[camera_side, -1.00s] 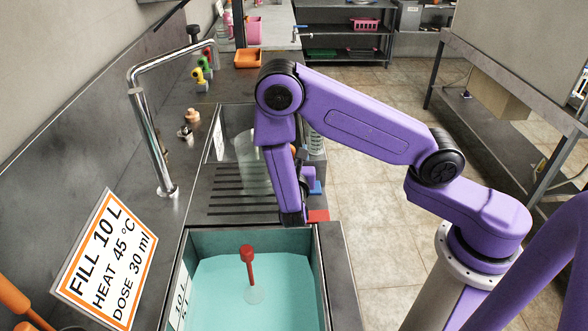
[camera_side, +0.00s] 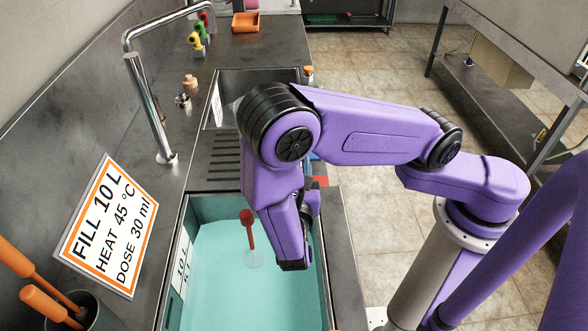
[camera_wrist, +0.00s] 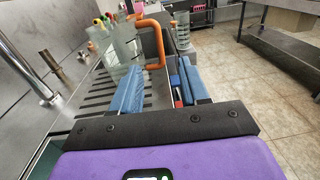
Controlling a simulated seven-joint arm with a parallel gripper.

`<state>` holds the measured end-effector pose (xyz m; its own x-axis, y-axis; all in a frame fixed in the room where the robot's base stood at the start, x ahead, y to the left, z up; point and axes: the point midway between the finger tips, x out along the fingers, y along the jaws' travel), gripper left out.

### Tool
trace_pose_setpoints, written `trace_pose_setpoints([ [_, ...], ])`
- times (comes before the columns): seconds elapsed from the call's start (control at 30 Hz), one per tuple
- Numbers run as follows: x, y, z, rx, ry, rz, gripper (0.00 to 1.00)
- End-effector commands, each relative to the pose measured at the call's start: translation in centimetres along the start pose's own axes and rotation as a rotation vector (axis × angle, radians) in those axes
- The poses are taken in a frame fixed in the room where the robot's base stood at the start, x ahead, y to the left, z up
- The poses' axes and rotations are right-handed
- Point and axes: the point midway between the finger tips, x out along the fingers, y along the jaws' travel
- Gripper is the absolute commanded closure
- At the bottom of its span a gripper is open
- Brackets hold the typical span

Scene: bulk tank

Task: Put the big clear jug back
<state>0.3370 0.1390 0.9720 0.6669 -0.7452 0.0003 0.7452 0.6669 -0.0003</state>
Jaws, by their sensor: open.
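The big clear jug (camera_wrist: 122,48), with an orange handle (camera_wrist: 153,42) on its right, stands upright on the grooved drainboard in the wrist view. It is ahead of my gripper (camera_wrist: 161,66), whose two blue fingers are apart with nothing held between them. The handle shows beyond the gap between the fingers. In the side view my arm hides nearly all of the jug, and my wrist hangs over the right side of the teal-filled tank (camera_side: 215,290). The fingers are mostly hidden there.
A red-handled tool (camera_side: 248,228) stands in the tank. A tall chrome faucet (camera_side: 150,105) rises at the left, near a FILL 10 L sign (camera_side: 108,225). A clear graduated vessel (camera_wrist: 182,32) stands behind the jug to the right. Grooved drainboard (camera_side: 212,160) lies beyond the tank.

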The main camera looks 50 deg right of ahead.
Motion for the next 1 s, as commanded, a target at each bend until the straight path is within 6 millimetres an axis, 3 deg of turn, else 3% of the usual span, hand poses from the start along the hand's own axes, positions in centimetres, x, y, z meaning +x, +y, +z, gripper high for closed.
trace_pose_setpoints([
  [0.17, -0.6, 0.0, 0.0, 0.001, 0.000, 0.000, 0.55],
  [0.37, 0.2, -1.0, 0.9, 0.056, 0.059, -0.071, 0.55],
  [0.7, 2.0, -7.6, 3.8, 0.349, 0.428, -0.427, 0.55],
  [1.0, 0.1, -13.4, 5.7, 0.627, 0.842, -0.694, 0.55],
])
